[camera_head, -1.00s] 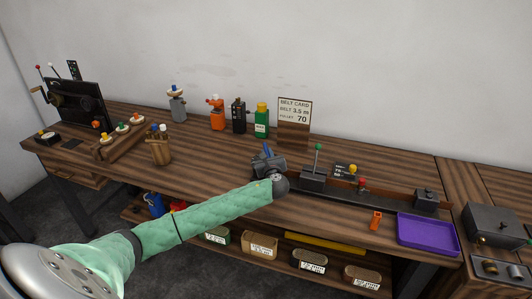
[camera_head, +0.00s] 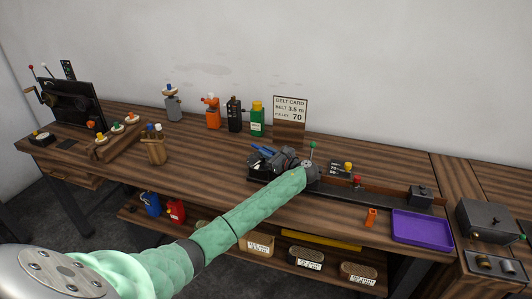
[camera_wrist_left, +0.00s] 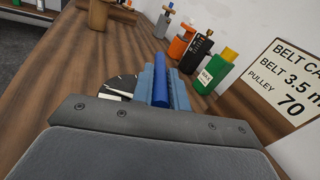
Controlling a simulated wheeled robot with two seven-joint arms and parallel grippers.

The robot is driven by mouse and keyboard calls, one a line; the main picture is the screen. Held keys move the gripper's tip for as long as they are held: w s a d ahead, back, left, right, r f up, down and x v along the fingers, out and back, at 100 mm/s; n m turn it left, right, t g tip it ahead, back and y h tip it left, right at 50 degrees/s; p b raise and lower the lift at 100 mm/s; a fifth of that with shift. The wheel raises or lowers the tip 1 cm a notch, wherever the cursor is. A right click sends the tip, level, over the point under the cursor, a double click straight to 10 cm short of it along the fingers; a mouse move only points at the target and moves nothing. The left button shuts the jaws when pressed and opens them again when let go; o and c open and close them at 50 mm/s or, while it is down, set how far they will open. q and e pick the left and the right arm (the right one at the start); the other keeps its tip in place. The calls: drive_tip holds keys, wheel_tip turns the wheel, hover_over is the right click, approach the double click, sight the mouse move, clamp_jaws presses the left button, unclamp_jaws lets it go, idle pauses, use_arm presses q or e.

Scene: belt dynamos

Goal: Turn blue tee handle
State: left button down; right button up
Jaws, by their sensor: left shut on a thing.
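The blue tee handle (camera_wrist_left: 160,82) shows in my left wrist view as a blue bar between the two grey-blue fingers of my left gripper (camera_wrist_left: 162,84). The gripper is shut on it. The handle's base is hidden. My right gripper is in neither view.
A green-knobbed lever (camera_head: 313,147) stands close to my left wrist. Orange (camera_head: 212,112), black (camera_head: 234,115) and green (camera_head: 257,120) containers and the belt card (camera_head: 290,107) stand behind. A purple tray (camera_head: 422,227) lies right.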

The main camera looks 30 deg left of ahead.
use_arm(q)
drive_tip(key=shift+r+g, duration=0.1)
drive_tip(key=shift+g, duration=0.2)
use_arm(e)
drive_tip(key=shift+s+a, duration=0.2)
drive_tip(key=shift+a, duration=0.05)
use_arm(q)
drive_tip(key=c, duration=1.4)
unclamp_jaws()
drive_tip(key=shift+a, duration=0.1)
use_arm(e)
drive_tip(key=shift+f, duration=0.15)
